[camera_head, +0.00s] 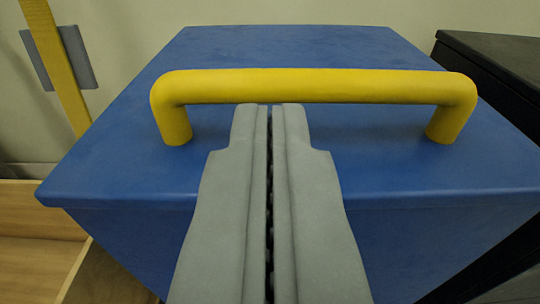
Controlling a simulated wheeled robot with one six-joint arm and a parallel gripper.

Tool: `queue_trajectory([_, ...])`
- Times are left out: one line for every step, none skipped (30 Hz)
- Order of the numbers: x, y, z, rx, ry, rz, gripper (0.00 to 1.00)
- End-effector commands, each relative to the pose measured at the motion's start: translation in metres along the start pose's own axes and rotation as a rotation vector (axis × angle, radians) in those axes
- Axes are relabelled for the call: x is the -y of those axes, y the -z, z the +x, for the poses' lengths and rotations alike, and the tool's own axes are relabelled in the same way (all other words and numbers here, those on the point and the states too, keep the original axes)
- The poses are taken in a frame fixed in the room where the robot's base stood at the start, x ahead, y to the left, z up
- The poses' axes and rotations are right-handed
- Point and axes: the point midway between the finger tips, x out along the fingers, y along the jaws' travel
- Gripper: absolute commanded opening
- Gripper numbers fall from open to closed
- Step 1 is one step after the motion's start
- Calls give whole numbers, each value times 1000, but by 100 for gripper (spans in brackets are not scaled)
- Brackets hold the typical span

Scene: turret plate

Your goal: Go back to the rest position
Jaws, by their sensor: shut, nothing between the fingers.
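My gripper (270,108) reaches up from the bottom middle of the view. Its two grey fingers lie side by side with only a thin dark slit between them, shut and empty. The fingertips appear just below the yellow bar handle (315,86) in the picture, and I cannot tell whether they touch it. The handle stands on top of a blue box (390,170). The fingers hide part of the box's top and front edge.
A black box or cabinet (495,55) stands close on the right. A yellow post (55,62) with a grey plate (80,58) is at the upper left. A wooden tray or crate (42,228) lies at the lower left. A pale wall (270,12) is behind.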

Motion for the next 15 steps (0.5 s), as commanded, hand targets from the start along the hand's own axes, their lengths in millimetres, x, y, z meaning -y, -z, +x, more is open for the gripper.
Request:
queue_trajectory([0,-4,-6,1,0,0,0])
queue_trajectory([0,-6,-9,1,0,0,0])
queue_trajectory([0,-9,-12,1,0,0,0])
queue_trajectory([0,-10,-15,0,0,0,0])
queue_trajectory([0,-11,-17,-1,0,0,0])
queue_trajectory([0,-12,-19,0,0,0,0])
queue_trajectory([0,-13,-20,0,0,0,0])
queue_trajectory([0,-14,-21,0,0,0,0])
queue_trajectory([0,-14,-22,-1,0,0,0])
queue_trajectory([0,-15,-23,-1,0,0,0])
queue_trajectory([0,-15,-23,-1,0,0,0])
queue_trajectory([0,-14,-23,-2,0,0,0])
queue_trajectory([0,-12,-23,-3,0,0,0])
queue_trajectory([0,-10,-23,-3,0,0,0])
queue_trajectory([0,-5,-24,-5,0,0,0])
